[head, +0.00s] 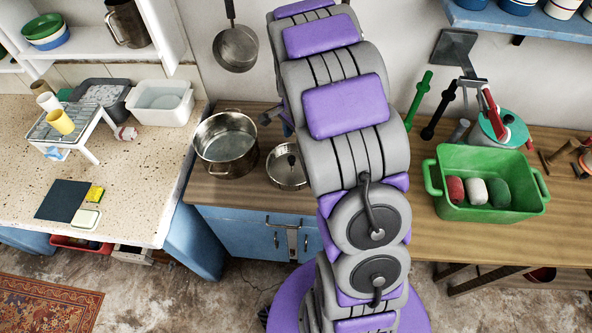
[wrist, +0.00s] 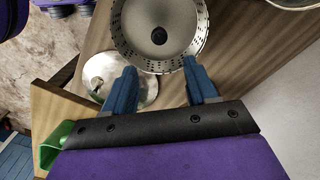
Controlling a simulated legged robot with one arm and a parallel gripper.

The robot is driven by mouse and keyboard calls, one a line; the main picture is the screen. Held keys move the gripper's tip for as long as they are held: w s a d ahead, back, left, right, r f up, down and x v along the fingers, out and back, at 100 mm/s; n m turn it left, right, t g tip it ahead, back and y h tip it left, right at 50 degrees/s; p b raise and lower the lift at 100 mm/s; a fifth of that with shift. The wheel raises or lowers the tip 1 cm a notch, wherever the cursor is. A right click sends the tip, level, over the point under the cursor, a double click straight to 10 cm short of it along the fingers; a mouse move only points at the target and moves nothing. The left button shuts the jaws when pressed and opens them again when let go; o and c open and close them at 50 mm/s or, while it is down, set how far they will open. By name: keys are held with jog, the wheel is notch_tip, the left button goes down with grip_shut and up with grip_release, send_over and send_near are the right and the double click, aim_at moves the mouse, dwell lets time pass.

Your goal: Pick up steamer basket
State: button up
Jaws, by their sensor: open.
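The steamer basket (wrist: 158,18) is a round metal pan with a perforated rim and a dark knob at its centre. It sits at the top of the wrist view, and in the head view the steamer basket (head: 285,179) stands on the wooden counter, its right edge close to my arm. My gripper (wrist: 160,67) is open and empty, with two blue fingers pointing at the basket's near rim. The fingertips overlap the rim in the picture; I cannot tell whether they touch it. In the head view my arm hides the gripper.
A deep steel pot (head: 226,150) stands left of the basket. A shiny round lid (wrist: 136,92) lies beside the basket, partly behind my fingers. A green tub (head: 490,208) stands on the counter to the right. A pan (head: 236,50) hangs on the wall behind.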

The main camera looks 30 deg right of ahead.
aim_at(289, 158)
jog(key=a+f+b, duration=0.1)
jog(key=a+f, duration=0.3)
jog(key=f, duration=0.3)
jog(key=d+f+b, duration=0.1)
jog(key=d+f, duration=0.1)
jog(key=d+f+b, duration=0.1)
jog(key=d+f, duration=0.1)
jog(key=shift+f, duration=0.35)
jog(key=shift+a+f, duration=0.25)
jog(key=shift+a, duration=0.05)
jog(key=shift+a+r, duration=0.15)
jog(key=shift+a, duration=0.95)
jog(key=shift+c, duration=1.1)
jog(key=shift+d, duration=1.15)
jog(key=c, duration=0.6)
jog(key=shift+a, duration=0.35)
grip_shut()
jog(key=shift+a, duration=0.55)
